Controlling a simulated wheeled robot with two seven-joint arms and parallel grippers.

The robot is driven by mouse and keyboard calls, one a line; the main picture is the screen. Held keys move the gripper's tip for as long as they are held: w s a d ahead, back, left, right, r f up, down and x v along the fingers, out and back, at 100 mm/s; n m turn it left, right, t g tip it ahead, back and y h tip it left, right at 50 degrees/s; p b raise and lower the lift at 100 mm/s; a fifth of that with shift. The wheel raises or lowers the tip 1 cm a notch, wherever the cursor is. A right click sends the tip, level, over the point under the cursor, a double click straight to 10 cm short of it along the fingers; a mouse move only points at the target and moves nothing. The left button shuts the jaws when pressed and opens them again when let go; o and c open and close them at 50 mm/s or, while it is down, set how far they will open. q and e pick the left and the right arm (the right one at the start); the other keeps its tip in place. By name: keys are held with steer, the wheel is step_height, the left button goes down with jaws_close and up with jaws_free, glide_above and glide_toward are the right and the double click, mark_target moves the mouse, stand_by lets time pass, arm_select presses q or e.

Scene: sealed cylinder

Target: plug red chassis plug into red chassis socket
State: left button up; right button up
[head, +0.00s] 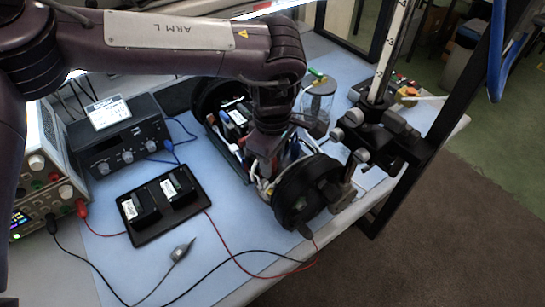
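A black open-framed cylinder chassis (229,152) lies on the blue mat, with a thick round black end cap (310,193) at its near right end. White, blue and red wires show inside it. My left arm comes in from the left above it. My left gripper (262,167) points down into the wiring in the middle of the chassis. Its fingertips are small and lost among the wires, so I cannot tell whether they hold anything. A little red shows beside the fingers, but I cannot make out the red plug or red socket.
A black tray (160,225) with two black modules lies on the mat. Bench instruments (118,142) stand left. Red and black leads (240,262) cross the front. A dark clamp stand (385,128) rises close right of the end cap. A glass jar (318,101) stands behind.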

arm_select(q)
steer(key=shift+o, duration=1)
step_height(320, 180, up, 7)
steer(key=shift+f+b, duration=0.1)
steer(key=shift+b, duration=0.75)
steer(key=shift+r, duration=0.55)
